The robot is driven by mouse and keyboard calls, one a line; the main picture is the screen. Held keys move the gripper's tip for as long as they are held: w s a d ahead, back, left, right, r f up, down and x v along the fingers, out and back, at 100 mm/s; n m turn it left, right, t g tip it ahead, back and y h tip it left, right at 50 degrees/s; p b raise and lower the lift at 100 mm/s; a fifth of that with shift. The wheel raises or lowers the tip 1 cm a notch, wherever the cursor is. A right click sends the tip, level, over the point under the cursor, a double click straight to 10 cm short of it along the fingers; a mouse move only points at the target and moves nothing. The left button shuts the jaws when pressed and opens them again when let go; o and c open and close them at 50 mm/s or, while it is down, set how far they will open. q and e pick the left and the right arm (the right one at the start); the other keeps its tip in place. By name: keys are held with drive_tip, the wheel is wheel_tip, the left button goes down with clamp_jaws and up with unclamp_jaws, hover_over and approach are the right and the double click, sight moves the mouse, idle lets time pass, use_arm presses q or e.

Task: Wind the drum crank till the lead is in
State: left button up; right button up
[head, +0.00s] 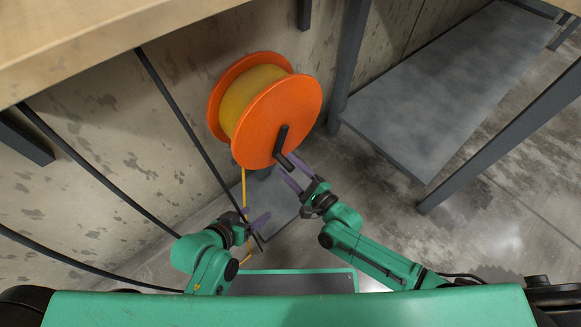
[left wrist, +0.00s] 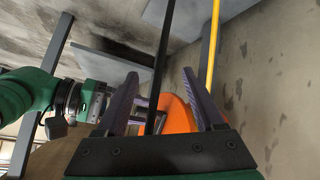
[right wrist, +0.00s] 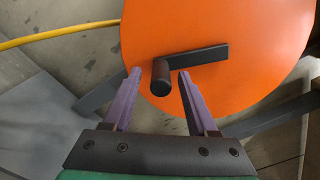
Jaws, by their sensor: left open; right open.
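The orange drum (head: 290,105), wound with yellow lead (head: 250,92), stands by the concrete wall in the head view. Its dark crank arm (right wrist: 205,57) and round handle (right wrist: 160,76) show against the orange face in the right wrist view. My right gripper (right wrist: 159,73) is open, its purple fingers on either side of the handle without visible contact. My left gripper (head: 262,230) is open below the drum, near the hanging yellow lead (head: 245,195). In the left wrist view the lead (left wrist: 212,50) runs outside the fingers, and a dark bar passes between them in the picture.
A grey metal shelf (head: 440,85) with dark legs stands at the right. A wooden top (head: 90,35) overhangs the upper left. Dark cables or rods (head: 185,125) cross the left side. A grey slab (head: 275,205) lies below the drum.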

use_arm(q)
drive_tip(key=a+g, duration=0.1)
drive_tip(key=s+a+r+g+y+p, duration=0.1)
drive_tip(key=a, duration=0.1)
drive_tip(key=a+r+y+p, duration=0.1)
drive_tip(key=shift+s+a+r+g, duration=0.2)
drive_tip(key=shift+s+a+g, duration=0.2)
drive_tip(key=shift+c, duration=1)
use_arm(e)
drive_tip(key=v, duration=1.4)
drive_tip(key=shift+s, duration=0.25)
